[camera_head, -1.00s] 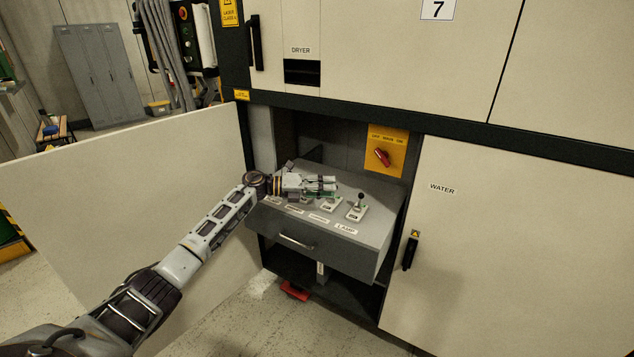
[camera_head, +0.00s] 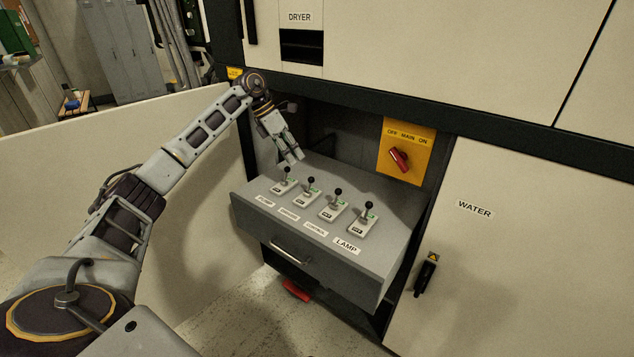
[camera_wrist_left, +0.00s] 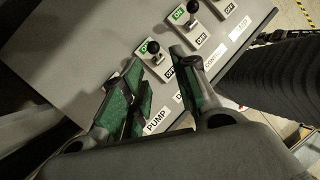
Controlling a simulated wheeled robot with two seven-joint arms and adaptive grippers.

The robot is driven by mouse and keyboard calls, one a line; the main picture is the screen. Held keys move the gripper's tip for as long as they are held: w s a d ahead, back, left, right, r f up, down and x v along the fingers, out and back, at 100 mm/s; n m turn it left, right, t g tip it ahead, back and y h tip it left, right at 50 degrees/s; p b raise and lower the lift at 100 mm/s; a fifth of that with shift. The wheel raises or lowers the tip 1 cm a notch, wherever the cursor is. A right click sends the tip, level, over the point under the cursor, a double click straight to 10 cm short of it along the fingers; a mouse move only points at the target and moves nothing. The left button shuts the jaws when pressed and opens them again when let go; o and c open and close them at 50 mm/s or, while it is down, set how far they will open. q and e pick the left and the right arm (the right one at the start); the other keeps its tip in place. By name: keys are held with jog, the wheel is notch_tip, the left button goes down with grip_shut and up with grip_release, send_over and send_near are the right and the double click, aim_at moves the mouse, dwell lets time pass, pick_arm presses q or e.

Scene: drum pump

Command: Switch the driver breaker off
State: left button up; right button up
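A grey pull-out panel (camera_head: 270,228) carries a row of black-knobbed lever breakers. The second from the left, above a small blurred label, is the driver breaker (camera_head: 307,194). The pump breaker (camera_head: 281,186) is to its left, the control breaker (camera_head: 332,211) to its right. My left gripper (camera_head: 295,157) is above the back left of the panel, pointing down. In the left wrist view its fingers (camera_wrist_left: 157,60) are apart and empty. The driver breaker (camera_wrist_left: 154,52) appears beyond them, its knob near the green ON mark; contact cannot be told. A finger hides the pump breaker there. My right gripper is not in view.
The lamp breaker (camera_head: 361,221) is at the right end of the row. A yellow main-switch plate (camera_head: 412,146) with a red handle is on the wall behind. The panel has a front handle (camera_head: 290,252). A white cabinet door (camera_head: 500,260) stands at right.

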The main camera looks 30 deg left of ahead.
pick_arm(q)
jog(key=shift+a+r, duration=0.15)
jog(key=shift+a, duration=0.35)
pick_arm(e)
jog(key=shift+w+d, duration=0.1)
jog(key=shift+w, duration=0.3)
